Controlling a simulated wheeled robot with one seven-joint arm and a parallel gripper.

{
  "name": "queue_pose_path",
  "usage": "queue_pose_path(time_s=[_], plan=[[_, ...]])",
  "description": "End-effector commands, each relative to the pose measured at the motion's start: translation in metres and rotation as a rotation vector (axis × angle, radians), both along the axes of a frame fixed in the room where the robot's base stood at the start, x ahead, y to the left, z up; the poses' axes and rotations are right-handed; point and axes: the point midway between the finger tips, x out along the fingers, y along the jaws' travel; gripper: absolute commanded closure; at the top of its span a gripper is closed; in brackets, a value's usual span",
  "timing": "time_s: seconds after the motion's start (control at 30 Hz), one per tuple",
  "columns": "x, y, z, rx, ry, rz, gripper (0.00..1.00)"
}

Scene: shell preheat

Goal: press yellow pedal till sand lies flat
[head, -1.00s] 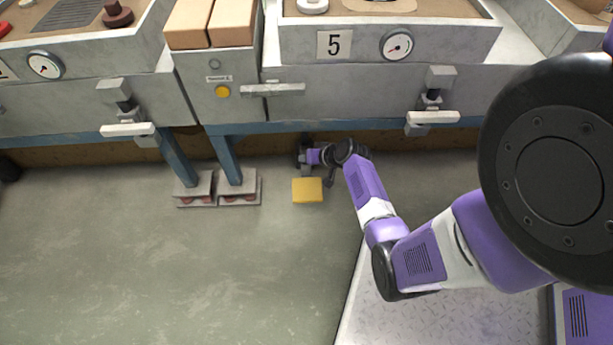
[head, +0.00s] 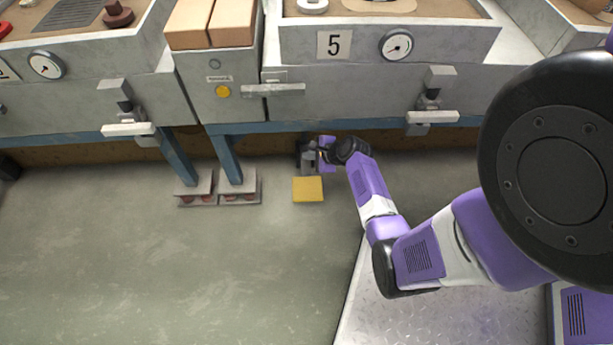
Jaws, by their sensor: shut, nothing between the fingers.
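The yellow pedal (head: 308,190) lies near the floor below the front of the station marked 5. My gripper (head: 309,170) is at the pedal's far edge, small and dark in this view, with its fingers shut and empty. I cannot tell whether it touches the pedal. Brown sand (head: 440,8) shows in the tray of station 5 at the top of the view. A pale rounded patch lies on it, cut off by the picture's top edge, so most of the sand surface is hidden.
A dial gauge (head: 397,45) and clamp handles (head: 432,116) sit on the station front. Blue legs on footed pads (head: 238,188) stand left of the pedal. The floor (head: 200,270) in front is clear.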

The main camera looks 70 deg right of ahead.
Motion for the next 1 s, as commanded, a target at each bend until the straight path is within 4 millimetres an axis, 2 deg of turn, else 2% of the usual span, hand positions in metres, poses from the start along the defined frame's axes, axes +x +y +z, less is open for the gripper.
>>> queue_pose_path(time_s=[0.23, 0.67, 0.87, 1.0], plan=[[0.000, 0.000, 0.000, 0.102, -0.045, -0.118, 1.00], [0.000, 0.000, -0.001, 0.113, -0.050, -0.131, 1.00], [0.000, 0.000, -0.009, 0.113, -0.050, -0.130, 1.00], [-0.001, 0.001, -0.022, 0.113, -0.049, -0.131, 1.00]])
